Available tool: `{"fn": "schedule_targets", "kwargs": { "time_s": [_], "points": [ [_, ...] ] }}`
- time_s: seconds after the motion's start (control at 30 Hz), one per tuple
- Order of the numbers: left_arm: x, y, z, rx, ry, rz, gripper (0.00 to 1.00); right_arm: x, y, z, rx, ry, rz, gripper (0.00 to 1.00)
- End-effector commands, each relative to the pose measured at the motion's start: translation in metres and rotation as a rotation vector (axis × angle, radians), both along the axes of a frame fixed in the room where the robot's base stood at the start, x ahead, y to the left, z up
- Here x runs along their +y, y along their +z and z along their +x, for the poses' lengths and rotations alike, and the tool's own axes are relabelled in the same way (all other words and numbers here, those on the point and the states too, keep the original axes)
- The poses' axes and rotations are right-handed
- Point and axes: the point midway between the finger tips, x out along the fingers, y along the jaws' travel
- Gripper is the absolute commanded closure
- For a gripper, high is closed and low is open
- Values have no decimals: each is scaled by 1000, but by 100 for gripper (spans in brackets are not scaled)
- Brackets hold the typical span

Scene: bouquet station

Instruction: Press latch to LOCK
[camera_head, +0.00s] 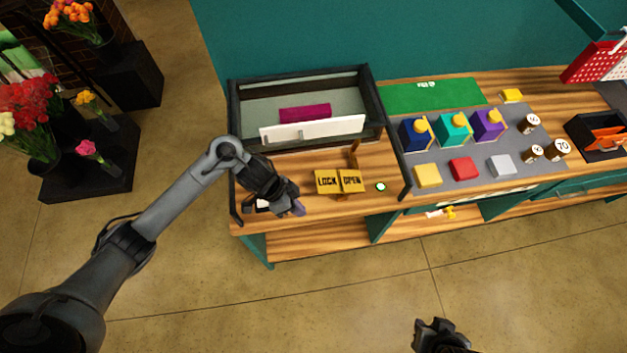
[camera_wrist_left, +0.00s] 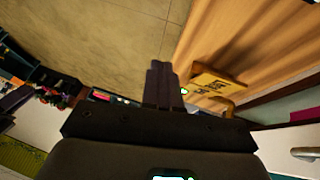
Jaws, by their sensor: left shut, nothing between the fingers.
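Two yellow plates stand on the wooden counter: one reads LOCK (camera_head: 327,182), the other OPEN (camera_head: 351,181). A brown upright piece (camera_head: 354,154), perhaps the latch, stands behind the OPEN plate by the case. My left gripper (camera_head: 296,206) is shut and empty, left of the LOCK plate and apart from it, near the counter's front edge. In the left wrist view my shut fingers (camera_wrist_left: 164,82) point toward the floor and counter edge, with a yellow plate (camera_wrist_left: 217,84) to their right. My right gripper (camera_head: 440,335) shows only partly at the bottom; its fingers are unclear.
A dark-framed case (camera_head: 376,105) with a white front panel (camera_head: 312,130) and a magenta block (camera_head: 305,114) stands behind the plates. A grey mat (camera_head: 447,155) to the right holds bottles, coloured blocks and jars. A small green-lit button (camera_head: 380,187) is right of OPEN.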

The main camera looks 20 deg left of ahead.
Motion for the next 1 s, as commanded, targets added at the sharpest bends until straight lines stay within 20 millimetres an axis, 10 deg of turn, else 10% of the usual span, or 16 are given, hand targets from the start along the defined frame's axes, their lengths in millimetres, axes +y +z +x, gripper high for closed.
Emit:
{"fn": "schedule_targets", "kwargs": {
  "time_s": [0.33, 1.0],
  "points": [
    [35, 63, 81, -183, 23, 67, 100, 1, -17, -1, 2, -1, 2, 75],
    [32, 69, 92, -209, 24, 64, 100, -1, -20, -1, 2, 5, -7, 75]
  ]
}}
